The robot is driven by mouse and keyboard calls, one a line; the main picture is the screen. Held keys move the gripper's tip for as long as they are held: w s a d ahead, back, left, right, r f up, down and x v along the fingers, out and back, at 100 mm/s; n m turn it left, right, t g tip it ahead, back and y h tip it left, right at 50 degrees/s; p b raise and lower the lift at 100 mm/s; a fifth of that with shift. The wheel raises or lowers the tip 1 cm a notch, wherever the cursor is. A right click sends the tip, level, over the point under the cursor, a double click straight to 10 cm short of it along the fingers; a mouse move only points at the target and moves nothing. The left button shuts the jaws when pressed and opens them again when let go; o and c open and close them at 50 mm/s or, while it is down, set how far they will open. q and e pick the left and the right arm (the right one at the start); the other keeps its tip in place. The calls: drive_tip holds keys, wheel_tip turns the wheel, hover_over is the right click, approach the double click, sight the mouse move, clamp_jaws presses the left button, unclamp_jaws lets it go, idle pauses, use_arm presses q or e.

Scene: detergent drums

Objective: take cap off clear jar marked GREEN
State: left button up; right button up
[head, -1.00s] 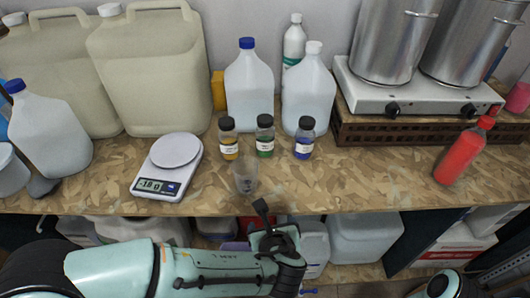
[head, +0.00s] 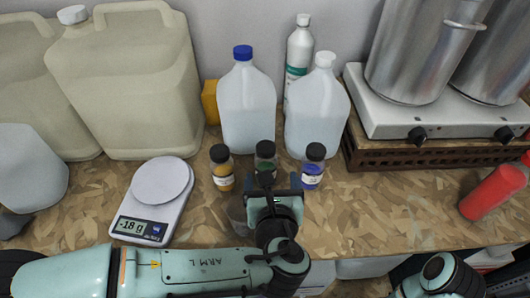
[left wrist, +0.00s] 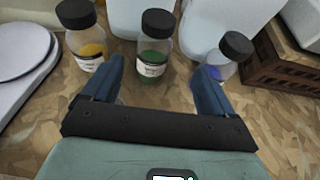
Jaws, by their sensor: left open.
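The clear jar with green contents (head: 265,152) stands upright on the bench between two similar jars, its black cap on. My left gripper partly hides its lower part in the head view. In the left wrist view the green jar (left wrist: 153,58) stands just beyond and between the blue fingers, its white label facing me; the label text is too small to read. My right gripper is not in view.
A yellow jar (head: 222,170) and a blue jar (head: 313,168) stand close on either side. A clear beaker (head: 236,210) is partly hidden beside my left gripper. A scale (head: 155,198) stands left, white jugs (head: 247,110) behind, a hot plate (head: 390,122) right.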

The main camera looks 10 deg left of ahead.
sight(270, 166)
use_arm(q)
drive_tip(key=x, duration=0.6)
drive_tip(key=shift+f, duration=0.2)
drive_tip(key=shift+a+x, duration=0.15)
drive_tip(key=shift+x, duration=1.4)
drive_tip(key=shift+a+x, duration=0.2)
drive_tip(key=shift+x, duration=1.3)
drive_tip(key=shift+s, duration=0.1)
drive_tip(key=c, duration=1.2)
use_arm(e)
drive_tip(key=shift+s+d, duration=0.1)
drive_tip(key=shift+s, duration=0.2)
use_arm(q)
drive_tip(key=shift+r, duration=0.1)
wheel_tip(270, 166, up, 20)
drive_tip(key=p, duration=0.5)
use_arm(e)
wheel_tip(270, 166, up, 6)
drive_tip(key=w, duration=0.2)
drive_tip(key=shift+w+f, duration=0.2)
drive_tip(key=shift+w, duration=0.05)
